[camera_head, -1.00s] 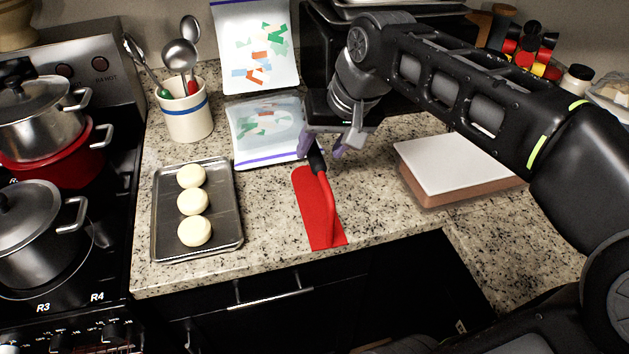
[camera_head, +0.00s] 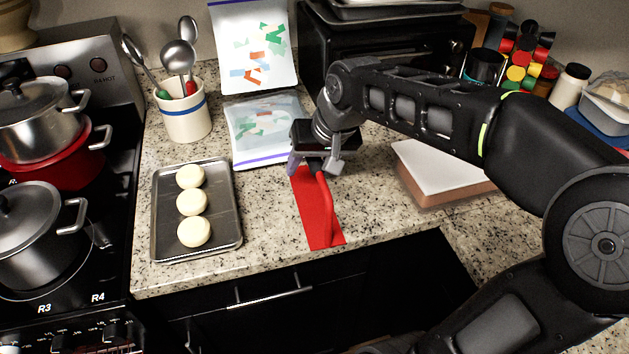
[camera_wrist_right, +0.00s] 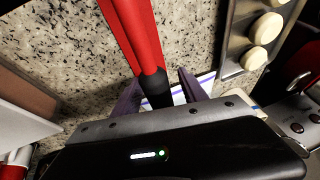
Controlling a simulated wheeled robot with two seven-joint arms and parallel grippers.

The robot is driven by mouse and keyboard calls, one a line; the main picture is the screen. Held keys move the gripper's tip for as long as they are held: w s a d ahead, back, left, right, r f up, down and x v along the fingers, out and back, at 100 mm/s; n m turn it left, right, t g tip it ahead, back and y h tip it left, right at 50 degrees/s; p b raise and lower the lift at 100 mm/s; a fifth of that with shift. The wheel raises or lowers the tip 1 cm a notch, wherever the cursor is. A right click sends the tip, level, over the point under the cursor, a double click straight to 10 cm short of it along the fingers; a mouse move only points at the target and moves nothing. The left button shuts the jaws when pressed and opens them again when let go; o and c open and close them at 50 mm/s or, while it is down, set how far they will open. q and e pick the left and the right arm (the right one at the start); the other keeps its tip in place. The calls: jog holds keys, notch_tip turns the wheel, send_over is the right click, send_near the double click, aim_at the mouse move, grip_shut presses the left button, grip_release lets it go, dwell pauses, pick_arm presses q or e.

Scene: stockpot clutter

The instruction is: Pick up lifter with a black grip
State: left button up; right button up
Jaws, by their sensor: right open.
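The lifter (camera_head: 330,212) is red with a black grip (camera_wrist_right: 156,87) and lies on the granite counter. A flat red piece shows alongside its red shaft. Its grip end points away toward the back of the counter. My right gripper (camera_head: 315,168) is open over the grip end, with one purple-grey finger on each side of it. In the right wrist view the black grip lies between the two open fingers (camera_wrist_right: 160,92). The gripper body hides part of the grip; contact cannot be told. My left gripper is not in view.
A metal tray (camera_head: 225,248) with three pale rounds is left of the lifter. Plastic bags (camera_head: 266,125), a utensil crock (camera_head: 186,118) and a toaster oven (camera_head: 400,45) stand behind. A white-topped board (camera_head: 450,165) lies right. The stove with pots is far left.

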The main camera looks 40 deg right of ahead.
jog(key=shift+w+f, duration=0.1)
jog(key=shift+f, duration=0.1)
dwell(0.5)
grip_shut()
dwell(0.3)
